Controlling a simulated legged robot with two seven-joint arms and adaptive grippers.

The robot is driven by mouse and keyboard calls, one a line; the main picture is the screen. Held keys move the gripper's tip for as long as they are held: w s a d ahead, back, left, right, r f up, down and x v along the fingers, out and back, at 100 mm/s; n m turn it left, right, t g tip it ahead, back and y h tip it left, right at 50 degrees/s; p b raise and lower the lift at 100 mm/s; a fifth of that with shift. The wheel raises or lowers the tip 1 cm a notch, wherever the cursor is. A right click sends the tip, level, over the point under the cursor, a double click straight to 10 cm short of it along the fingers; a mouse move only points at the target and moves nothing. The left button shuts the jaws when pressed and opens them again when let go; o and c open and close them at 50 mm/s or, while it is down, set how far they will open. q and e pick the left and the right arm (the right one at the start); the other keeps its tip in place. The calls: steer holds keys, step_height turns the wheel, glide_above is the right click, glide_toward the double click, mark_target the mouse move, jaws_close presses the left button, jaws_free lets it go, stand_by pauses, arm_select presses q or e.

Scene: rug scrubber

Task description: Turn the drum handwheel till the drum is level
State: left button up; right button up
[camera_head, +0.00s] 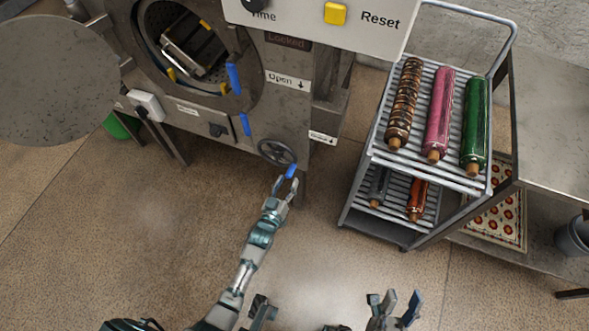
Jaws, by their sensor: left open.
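The drum handwheel (277,152) is a dark spoked wheel low on the front of the grey machine, with a blue handle (291,171) at its lower right. My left gripper (285,184) is open just below the wheel, its fingertips close to the blue handle. I cannot tell whether they touch it. The drum (194,44) shows through the round opening, with a tilted metal frame and yellow parts inside. My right gripper (396,304) is at the bottom of the view, away from the machine, with its fingers apart and empty.
The round door (55,80) hangs open at the left. Blue levers (233,78) and a panel (320,18) with a yellow button sit above the wheel. The floor between is clear.

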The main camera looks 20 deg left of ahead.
mark_target(293, 165)
arm_select(q)
steer(key=w, duration=0.2)
steer(key=w+b, duration=0.1)
steer(key=w, duration=0.1)
steer(key=shift+w+a+f, duration=0.1)
steer(key=shift+a+f, duration=0.2)
steer(key=shift+a, duration=0.05)
steer(key=shift+w+a+r, duration=0.1)
steer(key=shift+w+r, duration=0.05)
steer(key=shift+w, duration=0.35)
steer(key=shift+d+r, duration=0.1)
steer(key=shift+d, duration=0.2)
steer(key=c, duration=0.8)
steer(key=shift+s+a, duration=0.1)
steer(key=shift+a, duration=0.05)
jaws_close()
